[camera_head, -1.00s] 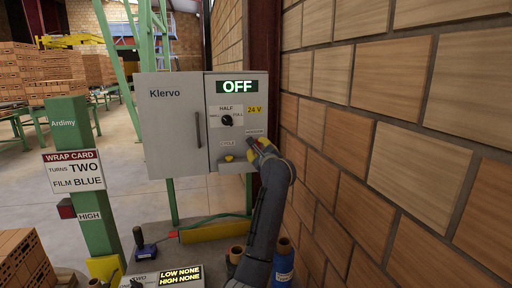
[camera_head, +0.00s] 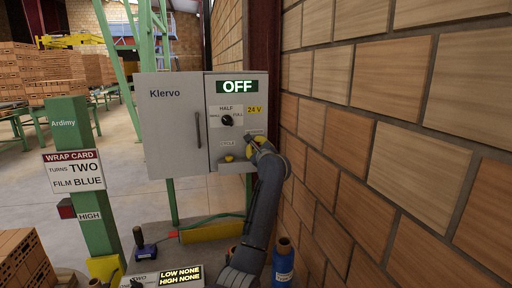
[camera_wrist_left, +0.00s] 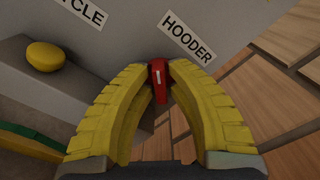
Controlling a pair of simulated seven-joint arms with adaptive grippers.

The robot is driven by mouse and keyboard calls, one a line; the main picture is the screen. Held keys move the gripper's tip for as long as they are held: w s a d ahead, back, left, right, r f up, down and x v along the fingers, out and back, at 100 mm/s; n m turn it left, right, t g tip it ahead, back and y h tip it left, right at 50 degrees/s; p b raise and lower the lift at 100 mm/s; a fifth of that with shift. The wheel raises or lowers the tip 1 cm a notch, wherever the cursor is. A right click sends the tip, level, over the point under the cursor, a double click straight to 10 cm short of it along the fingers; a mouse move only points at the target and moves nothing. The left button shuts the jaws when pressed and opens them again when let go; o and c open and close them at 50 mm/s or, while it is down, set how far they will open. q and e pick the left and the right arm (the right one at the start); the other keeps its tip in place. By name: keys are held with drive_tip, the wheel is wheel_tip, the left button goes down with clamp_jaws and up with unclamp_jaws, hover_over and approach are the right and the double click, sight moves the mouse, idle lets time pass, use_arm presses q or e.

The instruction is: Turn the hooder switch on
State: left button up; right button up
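The grey Klervo cabinet (camera_head: 175,140) stands ahead with a green OFF display (camera_head: 237,87). The hooder switch (camera_wrist_left: 157,76) is a small red lever with a white mark, under the HOODER label (camera_wrist_left: 187,38) in the left wrist view. My left gripper (camera_wrist_left: 159,70) has yellow fingers whose tips close in on both sides of the lever and appear to touch it. In the head view, my left gripper (camera_head: 256,143) is at the lower right of the control panel and hides the switch. My right gripper is not in view.
A yellow cycle button (camera_wrist_left: 46,56) sits on a ledge left of the switch. A brick wall (camera_head: 375,130) runs close along the right. A blue cylinder (camera_head: 283,264) stands beside my arm. A green post (camera_head: 88,130) with a wrap card is at left.

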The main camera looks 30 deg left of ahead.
use_arm(q)
clamp_jaws()
drive_tip(key=shift+m, duration=0.3)
drive_tip(key=m, duration=0.3)
drive_tip(key=shift+m, duration=0.4)
drive_tip(key=m, duration=0.4)
drive_tip(key=shift+m, duration=0.3)
drive_tip(key=m, duration=0.4)
drive_tip(key=shift+r, duration=0.1)
drive_tip(key=shift+m, duration=2.4)
drive_tip(key=o, duration=0.5)
unclamp_jaws()
